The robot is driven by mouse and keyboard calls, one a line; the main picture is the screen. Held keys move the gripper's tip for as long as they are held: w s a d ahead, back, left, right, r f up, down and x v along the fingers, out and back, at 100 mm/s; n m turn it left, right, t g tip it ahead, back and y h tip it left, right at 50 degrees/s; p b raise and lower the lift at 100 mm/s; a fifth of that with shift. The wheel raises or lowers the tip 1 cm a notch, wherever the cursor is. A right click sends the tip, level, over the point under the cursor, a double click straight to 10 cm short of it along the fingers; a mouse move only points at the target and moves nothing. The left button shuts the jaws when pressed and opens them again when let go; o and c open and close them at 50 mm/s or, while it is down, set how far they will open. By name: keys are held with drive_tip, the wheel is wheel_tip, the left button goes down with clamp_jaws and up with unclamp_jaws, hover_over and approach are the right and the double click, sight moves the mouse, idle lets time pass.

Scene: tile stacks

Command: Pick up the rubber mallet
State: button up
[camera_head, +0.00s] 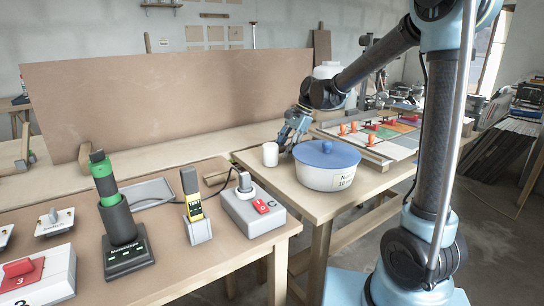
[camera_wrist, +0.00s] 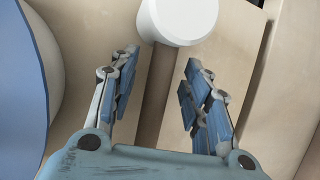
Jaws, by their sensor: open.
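The rubber mallet has a white head (camera_head: 270,154) at the left edge of the right-hand table, beside the pot. In the wrist view the white head (camera_wrist: 178,20) is at the top, and its brown handle (camera_wrist: 154,100) runs down between my fingers. My gripper (camera_head: 287,142) is above the table just behind and right of the head. In the wrist view my gripper (camera_wrist: 163,60) is open, with one finger on each side of the handle. I see no contact, and the height gap is unclear. The handle is mostly hidden in the head view.
A white pot with a blue lid (camera_head: 327,165) stands close right of the mallet; its lid also fills the wrist view's left edge (camera_wrist: 20,90). A tile tray with orange knobs (camera_head: 372,135) lies behind. A grey switch box (camera_head: 252,212) and other devices stand on the left-hand table.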

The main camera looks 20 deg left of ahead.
drive_tip(key=shift+a+f, duration=0.15)
drive_tip(key=shift+f, duration=0.2)
clamp_jaws()
